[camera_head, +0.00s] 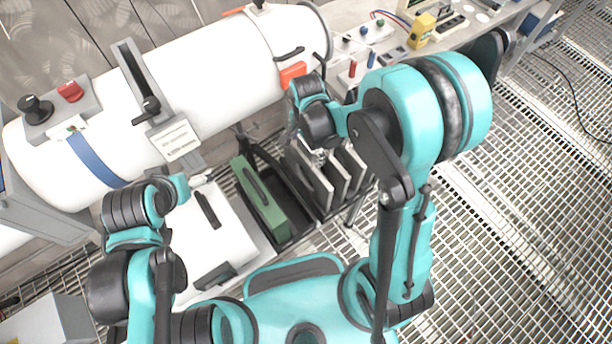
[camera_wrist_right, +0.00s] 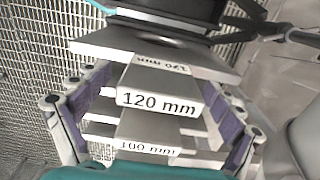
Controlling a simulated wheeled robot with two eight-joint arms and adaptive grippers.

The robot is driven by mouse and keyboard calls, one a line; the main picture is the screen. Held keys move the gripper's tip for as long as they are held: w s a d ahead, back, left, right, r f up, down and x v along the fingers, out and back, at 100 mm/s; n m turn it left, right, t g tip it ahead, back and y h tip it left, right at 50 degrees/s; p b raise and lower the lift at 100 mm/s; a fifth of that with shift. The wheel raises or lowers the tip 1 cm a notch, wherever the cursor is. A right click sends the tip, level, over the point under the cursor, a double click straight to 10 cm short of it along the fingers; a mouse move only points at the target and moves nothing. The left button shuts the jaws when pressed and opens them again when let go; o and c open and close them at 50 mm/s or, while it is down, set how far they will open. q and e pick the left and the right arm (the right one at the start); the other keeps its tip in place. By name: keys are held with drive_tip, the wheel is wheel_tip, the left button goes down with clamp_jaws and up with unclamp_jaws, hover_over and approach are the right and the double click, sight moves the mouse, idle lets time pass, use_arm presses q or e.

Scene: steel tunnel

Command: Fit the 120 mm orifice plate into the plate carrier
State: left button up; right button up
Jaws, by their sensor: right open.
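The orifice plates stand in a dark rack; the plate labelled 120 mm (camera_wrist_right: 158,102) is in the middle of the right wrist view. In the head view, grey plates (camera_head: 312,182) stand upright side by side. My right gripper (camera_wrist_right: 157,112) is open, with its purple-padded fingers on either side of the 120 mm plate's tab. In the head view my right gripper (camera_head: 318,156) is over the rack, its fingers mostly hidden. A grey fitting (camera_head: 137,75) across the white pipe may be the plate carrier. My left gripper (camera_head: 203,180) is near its lower end; its fingers are unclear.
A plate labelled 100 mm (camera_wrist_right: 148,148) and another labelled plate (camera_wrist_right: 163,60) lie close on both sides. A green case (camera_head: 260,197) stands left of the rack. The white pipe (camera_head: 215,65) runs behind. A bench (camera_head: 455,45) with small items is at upper right.

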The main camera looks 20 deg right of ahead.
drive_tip(key=shift+f, duration=0.85)
drive_tip(key=c, duration=2)
drive_tip(key=shift+r, duration=0.15)
